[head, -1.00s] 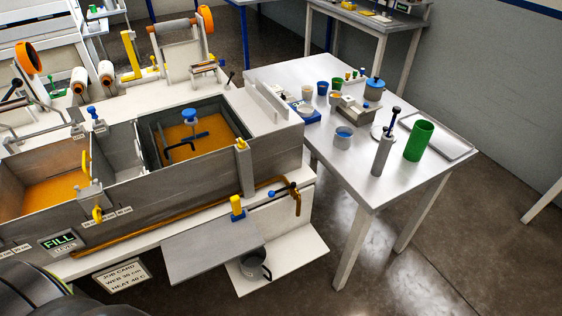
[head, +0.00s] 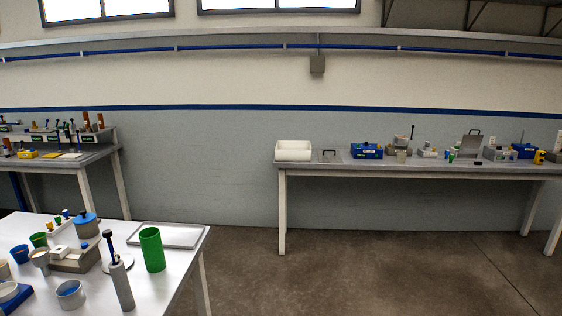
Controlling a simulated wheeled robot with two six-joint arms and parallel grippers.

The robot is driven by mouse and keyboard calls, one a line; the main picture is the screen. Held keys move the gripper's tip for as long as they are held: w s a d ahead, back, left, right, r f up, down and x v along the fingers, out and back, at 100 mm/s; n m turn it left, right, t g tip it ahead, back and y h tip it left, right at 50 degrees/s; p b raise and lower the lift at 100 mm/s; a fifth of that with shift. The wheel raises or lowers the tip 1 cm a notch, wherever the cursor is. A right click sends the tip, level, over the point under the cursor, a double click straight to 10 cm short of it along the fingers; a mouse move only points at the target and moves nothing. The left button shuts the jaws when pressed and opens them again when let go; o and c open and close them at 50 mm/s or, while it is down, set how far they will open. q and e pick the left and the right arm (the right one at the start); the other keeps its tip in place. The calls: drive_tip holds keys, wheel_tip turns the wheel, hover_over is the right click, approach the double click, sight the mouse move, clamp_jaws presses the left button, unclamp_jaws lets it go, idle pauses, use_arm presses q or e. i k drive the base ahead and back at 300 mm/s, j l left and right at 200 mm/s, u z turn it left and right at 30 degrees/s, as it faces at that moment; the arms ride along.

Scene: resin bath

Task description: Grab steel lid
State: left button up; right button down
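I cannot tell for sure which thing is the steel lid. On the far bench, a flat grey piece with a dark arched handle (head: 329,154) lies between a white bin and a blue box. Farther right, a grey plate with a dark handle (head: 467,145) stands tilted up among small boxes. Both are small and far off in the head view. Neither of my grippers is in view.
The far bench (head: 282,210) stands against the wall, with a white bin (head: 293,151) and a blue box (head: 366,151) on it. A near table at lower left holds a green cylinder (head: 152,250) and a grey tray (head: 168,236). Open floor (head: 400,270) lies between.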

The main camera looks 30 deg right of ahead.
sight(325, 156)
drive_tip(key=z, duration=1.35)
drive_tip(key=i+z, duration=0.25)
drive_tip(key=i, duration=1.7)
